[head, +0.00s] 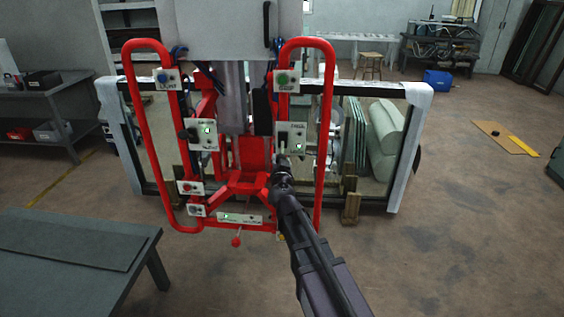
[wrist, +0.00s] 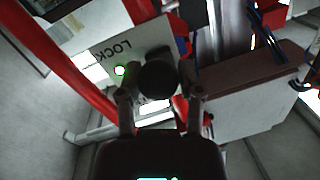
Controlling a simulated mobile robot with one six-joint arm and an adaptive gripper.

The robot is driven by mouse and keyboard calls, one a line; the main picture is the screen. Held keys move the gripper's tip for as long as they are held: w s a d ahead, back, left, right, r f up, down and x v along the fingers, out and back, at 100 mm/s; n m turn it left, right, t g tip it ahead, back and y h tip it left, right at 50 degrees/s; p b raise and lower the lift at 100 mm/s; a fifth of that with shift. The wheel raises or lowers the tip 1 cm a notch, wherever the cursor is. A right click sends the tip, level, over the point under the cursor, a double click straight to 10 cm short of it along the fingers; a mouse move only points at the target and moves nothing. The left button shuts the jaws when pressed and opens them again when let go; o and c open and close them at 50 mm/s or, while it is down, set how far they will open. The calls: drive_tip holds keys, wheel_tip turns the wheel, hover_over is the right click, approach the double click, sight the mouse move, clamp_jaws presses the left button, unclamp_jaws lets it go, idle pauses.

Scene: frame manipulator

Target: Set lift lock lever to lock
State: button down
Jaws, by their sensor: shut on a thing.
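The lever panel (head: 291,134) is a pale plate with a small lit green light on the right side of the red frame in the head view. The same plate (wrist: 100,55) fills the upper left of the wrist view, with the word LOCK turned over and a green light beside it. My gripper (head: 282,166) is at the lower left of this panel. In the wrist view my gripper (wrist: 162,92) has a finger on each side of the lever's round black knob (wrist: 157,76) and is shut on it. The knob hides part of the plate and the lever's shaft.
The red tubular frame (head: 322,140) surrounds several other control panels, including one with a black knob (head: 203,134) at left. A large framed glass pane (head: 420,95) stands behind. A grey table (head: 80,225) is at lower left.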

drive_tip(key=shift+c, duration=1.3)
unclamp_jaws()
drive_tip(key=shift+f, duration=0.1)
drive_tip(key=shift+s, duration=0.15)
drive_tip(key=s, duration=0.7)
drive_tip(key=shift+s+d, duration=0.1)
drive_tip(key=shift+d, duration=0.1)
